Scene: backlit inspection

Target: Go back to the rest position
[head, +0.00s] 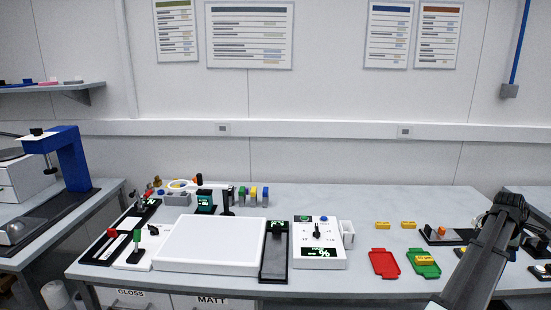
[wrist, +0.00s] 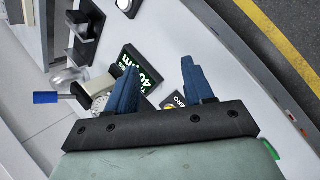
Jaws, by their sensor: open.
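My gripper shows in the wrist view (wrist: 162,78), with its two blue fingers spread apart and nothing between them. It hangs over the pale bench top, near a black display with green digits (wrist: 148,72) and a grey metal device with a knurled dial (wrist: 97,92). I cannot tell whether a fingertip touches either of them. In the head view my dark arm rises at the right edge of the bench; my fingers cannot be made out there.
A red tray (head: 382,265) and a green tray (head: 432,271) with a yellow block (head: 425,260) lie left of my arm. Two yellow blocks (head: 382,225) (head: 408,225) lie behind. A white panel (head: 222,244) and control box (head: 330,238) stand further left. The back centre is clear.

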